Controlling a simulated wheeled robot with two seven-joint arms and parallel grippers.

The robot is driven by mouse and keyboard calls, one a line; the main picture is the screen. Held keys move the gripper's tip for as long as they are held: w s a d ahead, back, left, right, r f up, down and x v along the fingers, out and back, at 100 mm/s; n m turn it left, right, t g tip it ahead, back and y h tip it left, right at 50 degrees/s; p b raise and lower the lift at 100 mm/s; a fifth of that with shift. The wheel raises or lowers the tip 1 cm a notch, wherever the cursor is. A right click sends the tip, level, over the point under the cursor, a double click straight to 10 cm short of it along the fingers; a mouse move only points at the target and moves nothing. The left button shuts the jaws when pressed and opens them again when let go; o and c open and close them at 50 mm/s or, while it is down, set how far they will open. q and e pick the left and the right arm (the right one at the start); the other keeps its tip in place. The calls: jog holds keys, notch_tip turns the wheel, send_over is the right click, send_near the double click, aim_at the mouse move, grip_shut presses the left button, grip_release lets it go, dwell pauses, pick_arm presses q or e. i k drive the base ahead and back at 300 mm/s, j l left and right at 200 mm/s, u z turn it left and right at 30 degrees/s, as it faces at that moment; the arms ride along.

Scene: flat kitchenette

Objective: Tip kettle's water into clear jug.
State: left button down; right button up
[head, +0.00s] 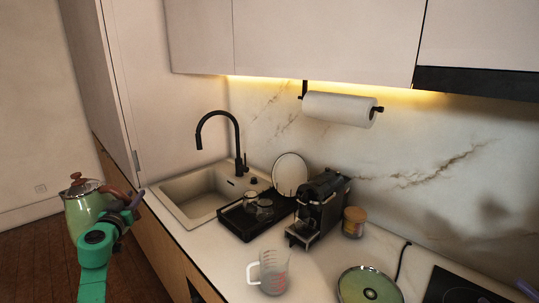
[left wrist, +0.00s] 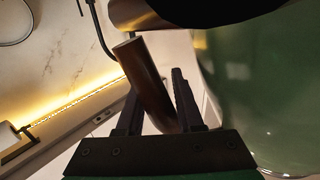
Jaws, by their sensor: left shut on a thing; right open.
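The clear jug (head: 272,274), with a white handle and red markings, stands upright on the counter, well right of the kettle. Only a small part of my right gripper (head: 528,290) shows at the lower right edge. The kettle's water is hidden.
Behind the jug are a black coffee machine (head: 318,206), a black tray (head: 236,220) with glasses, and the sink (head: 182,204) with its tall tap (head: 238,140). A green pan with a lid (head: 366,287) and a dark hob (head: 455,288) are to the right.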

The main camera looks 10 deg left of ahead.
aim_at(274, 262)
jog(key=k+j, duration=0.35)
jog(key=j, duration=0.15)
jog(key=k+j, duration=0.35)
jog(key=j, duration=0.2)
jog(key=k+j, duration=0.35)
jog(key=j, duration=0.15)
